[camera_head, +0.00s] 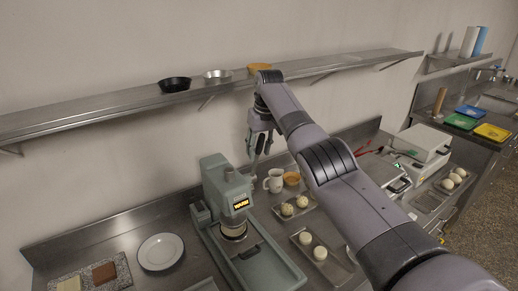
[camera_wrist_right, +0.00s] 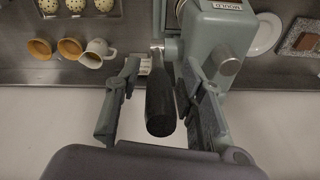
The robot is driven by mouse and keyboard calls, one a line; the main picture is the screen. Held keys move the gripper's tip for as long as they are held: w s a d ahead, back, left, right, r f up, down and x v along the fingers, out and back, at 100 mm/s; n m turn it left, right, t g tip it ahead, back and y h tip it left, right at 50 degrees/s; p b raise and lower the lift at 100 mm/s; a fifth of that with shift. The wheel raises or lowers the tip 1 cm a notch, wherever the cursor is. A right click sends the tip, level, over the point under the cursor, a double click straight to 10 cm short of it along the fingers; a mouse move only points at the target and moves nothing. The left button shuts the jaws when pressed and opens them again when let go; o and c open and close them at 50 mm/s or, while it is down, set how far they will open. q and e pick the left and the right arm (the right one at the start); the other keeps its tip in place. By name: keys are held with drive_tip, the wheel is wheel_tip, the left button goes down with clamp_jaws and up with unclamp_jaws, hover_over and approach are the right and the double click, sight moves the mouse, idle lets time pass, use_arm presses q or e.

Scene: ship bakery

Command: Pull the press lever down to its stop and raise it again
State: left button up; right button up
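The grey-green press (camera_head: 228,190) stands on the steel counter, with a small lit orange display on its head. Its lever (camera_wrist_right: 161,97), with a thick black handle, shows in the right wrist view beside the press head. My right gripper (camera_wrist_right: 160,72) is open there, with one finger on each side of the black handle. A gap shows on the left of the handle; the right finger looks close, and I cannot tell whether it touches. In the head view my right gripper (camera_head: 261,142) points down beside the press, and the lever is hard to make out. My left gripper is not in view.
A white mug (camera_head: 273,181) and an orange bowl (camera_head: 291,179) stand right of the press. Trays (camera_head: 322,262) with pale balls lie nearby. A white plate (camera_head: 161,251) lies to the left. A wall shelf (camera_head: 120,106) with small dishes runs behind my right arm.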

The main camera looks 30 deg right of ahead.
drive_tip(key=r, duration=0.4)
drive_tip(key=s+r, duration=0.1)
drive_tip(key=r, duration=0.3)
drive_tip(key=s+r, duration=0.1)
drive_tip(key=r, duration=0.2)
drive_tip(key=shift+d+r, duration=0.2)
drive_tip(key=shift+r, duration=0.2)
drive_tip(key=shift+f, duration=0.1)
